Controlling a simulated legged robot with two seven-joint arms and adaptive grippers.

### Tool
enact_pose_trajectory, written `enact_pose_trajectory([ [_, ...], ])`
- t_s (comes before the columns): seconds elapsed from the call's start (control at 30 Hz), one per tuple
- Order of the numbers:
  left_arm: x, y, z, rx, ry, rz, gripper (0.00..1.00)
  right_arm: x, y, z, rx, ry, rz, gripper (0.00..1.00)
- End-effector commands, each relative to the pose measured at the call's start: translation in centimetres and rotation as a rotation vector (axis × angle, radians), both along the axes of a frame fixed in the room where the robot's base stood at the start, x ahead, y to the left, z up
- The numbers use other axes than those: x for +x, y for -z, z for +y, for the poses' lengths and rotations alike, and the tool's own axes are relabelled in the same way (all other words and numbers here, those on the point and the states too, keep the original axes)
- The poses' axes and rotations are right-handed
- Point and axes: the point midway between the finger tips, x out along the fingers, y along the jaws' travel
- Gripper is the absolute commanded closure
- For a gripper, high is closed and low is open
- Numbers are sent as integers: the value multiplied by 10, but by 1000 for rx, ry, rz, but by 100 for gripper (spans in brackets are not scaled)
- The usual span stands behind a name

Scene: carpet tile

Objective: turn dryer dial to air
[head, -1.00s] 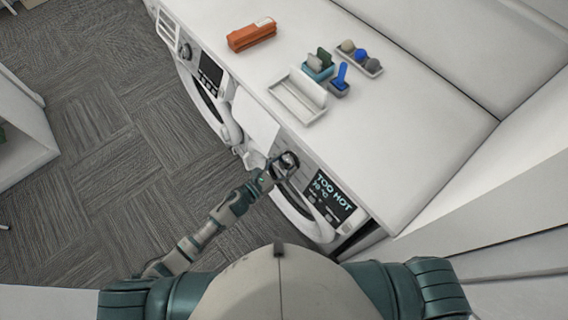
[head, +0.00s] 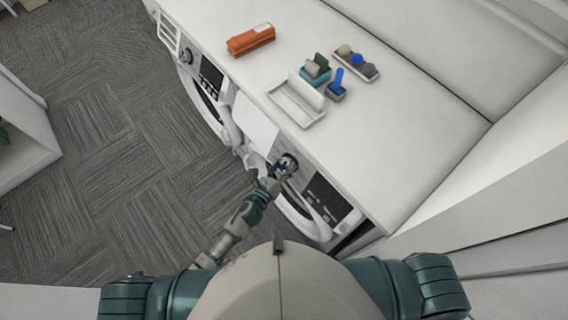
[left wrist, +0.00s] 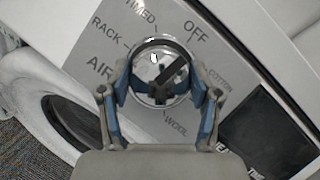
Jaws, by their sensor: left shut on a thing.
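The dryer dial (left wrist: 166,71) is a round chrome knob with a black bar in the left wrist view. The bar slants up to the right, its upper end between OFF and COTTON; I cannot tell which end is the pointer. AIR (left wrist: 99,69) is printed at the dial's left, with RACK and TIMED above it and WOOL below right. My left gripper (left wrist: 160,80) is shut on the dial, one blue-sided finger on each side. In the head view the left gripper (head: 281,167) reaches the dryer front (head: 346,205). My right gripper is not in view.
The dryer's display (head: 327,195) is dark in the head view. A second machine (head: 205,75) stands farther left.

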Motion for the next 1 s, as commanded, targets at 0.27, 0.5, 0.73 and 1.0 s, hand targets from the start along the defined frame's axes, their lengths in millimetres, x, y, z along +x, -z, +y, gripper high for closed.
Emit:
enact_pose_trajectory([
  [0.27,-2,-2,0,-133,-123,197,72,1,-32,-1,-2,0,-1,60],
  [0.5,-2,-2,0,-252,-227,362,72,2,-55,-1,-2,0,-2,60],
  [0.73,-2,0,0,-366,-325,516,72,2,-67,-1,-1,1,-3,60],
  [1.0,-2,1,0,-501,-442,701,72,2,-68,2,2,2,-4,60],
])
